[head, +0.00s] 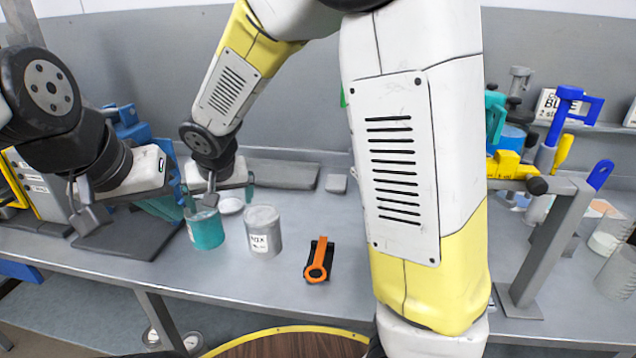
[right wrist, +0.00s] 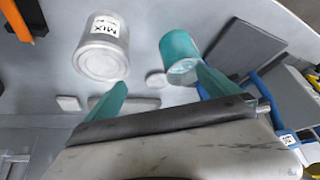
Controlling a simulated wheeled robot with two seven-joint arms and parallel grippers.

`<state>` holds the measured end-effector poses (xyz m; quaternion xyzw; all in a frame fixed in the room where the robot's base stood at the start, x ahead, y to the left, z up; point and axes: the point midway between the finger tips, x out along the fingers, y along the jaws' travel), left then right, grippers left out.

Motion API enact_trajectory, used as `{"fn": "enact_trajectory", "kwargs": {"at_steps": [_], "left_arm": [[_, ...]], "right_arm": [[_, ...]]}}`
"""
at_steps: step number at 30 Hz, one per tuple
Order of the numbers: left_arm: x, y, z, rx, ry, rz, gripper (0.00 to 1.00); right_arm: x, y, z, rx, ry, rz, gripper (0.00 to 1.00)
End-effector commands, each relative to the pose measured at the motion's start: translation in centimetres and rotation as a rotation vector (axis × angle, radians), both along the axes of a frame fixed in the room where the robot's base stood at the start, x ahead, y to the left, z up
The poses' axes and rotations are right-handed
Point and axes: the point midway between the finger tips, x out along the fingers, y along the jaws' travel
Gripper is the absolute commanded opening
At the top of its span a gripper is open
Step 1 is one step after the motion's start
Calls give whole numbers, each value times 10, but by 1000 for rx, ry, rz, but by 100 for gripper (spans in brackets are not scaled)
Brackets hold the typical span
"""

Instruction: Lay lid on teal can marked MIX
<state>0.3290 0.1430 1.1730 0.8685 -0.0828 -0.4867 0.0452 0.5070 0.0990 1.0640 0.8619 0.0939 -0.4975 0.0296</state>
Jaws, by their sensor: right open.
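A teal can (head: 208,230) stands on the bench with a pale label whose text I cannot read. It also shows in the right wrist view (right wrist: 179,50). A grey can (head: 263,232) stands to its right; its label reads MIX in the right wrist view (right wrist: 98,58). A flat whitish disc, apparently the lid (head: 231,206), lies on the bench behind and between the cans; the right wrist view shows it too (right wrist: 156,79). My right gripper (head: 219,196) is open and empty above the disc, its teal fingers (right wrist: 161,90) spread. My left gripper (head: 168,203) is at the left, fingertips unclear.
An orange-handled tool (head: 318,262) lies right of the grey can. A small grey block (head: 337,183) and a long grey slab (head: 285,173) lie at the back. A dark mat (head: 125,236) lies at left. A grey stand (head: 545,245) and clear containers occupy the right.

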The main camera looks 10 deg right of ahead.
Motion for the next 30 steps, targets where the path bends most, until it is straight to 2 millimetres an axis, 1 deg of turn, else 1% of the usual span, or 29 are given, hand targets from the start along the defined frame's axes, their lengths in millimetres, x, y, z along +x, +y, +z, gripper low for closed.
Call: {"fn": "enact_trajectory", "kwargs": {"at_steps": [1, 2, 3, 4, 5, 6, 8, 9, 11, 12, 13, 15, 18, 21, 24, 30], "left_arm": [[0, 0, 0, 0, 0, 0, 0], [0, 0, 0, 0, 0, 0, 0], [0, 0, 0, 0, 0, 0, 0], [0, 0, 0, 0, 0, 0, 0], [0, 0, 0, 0, 0, 0, 0], [0, 0, 0, 0, 0, 0, 0], [0, 0, 0, 0, 0, 0, 0], [0, 0, 0, 0, 0, 0, 0], [0, 0, 0, 0, 0, 0, 0], [0, 0, 0, 0, 0, 0, 0], [0, 0, 0, 0, 0, 0, 0], [0, 0, 0, 0, 0, 0, 0], [0, 0, 0, 0, 0, 0, 0], [0, 0, 0, 0, 0, 0, 0], [0, 0, 0, 0, 0, 0, 0], [0, 0, 0, 0, 0, 0, 0]], "right_arm": [[-1, -30, 14, 30, 18, -36, 100], [-5, -47, 21, 42, 30, -48, 100], [-11, -69, 32, 60, 43, -64, 100], [-16, -86, 39, 73, 51, -73, 100], [-23, -101, 46, 83, 59, -81, 100], [-33, -121, 55, 98, 65, -89, 100], [-50, -148, 68, 119, 67, -99, 100], [-63, -165, 75, 129, 66, -104, 100], [-84, -187, 86, 141, 58, -107, 100], [-98, -200, 92, 146, 51, -108, 100], [-108, -208, 96, 148, 45, -110, 100], [-131, -222, 102, 146, 27, -107, 100], [-156, -234, 107, 136, 7, -105, 100], [-171, -239, 109, 126, -7, -100, 100], [-178, -241, 109, 119, -10, -95, 100], [-179, -241, 109, 118, -11, -94, 100]]}}
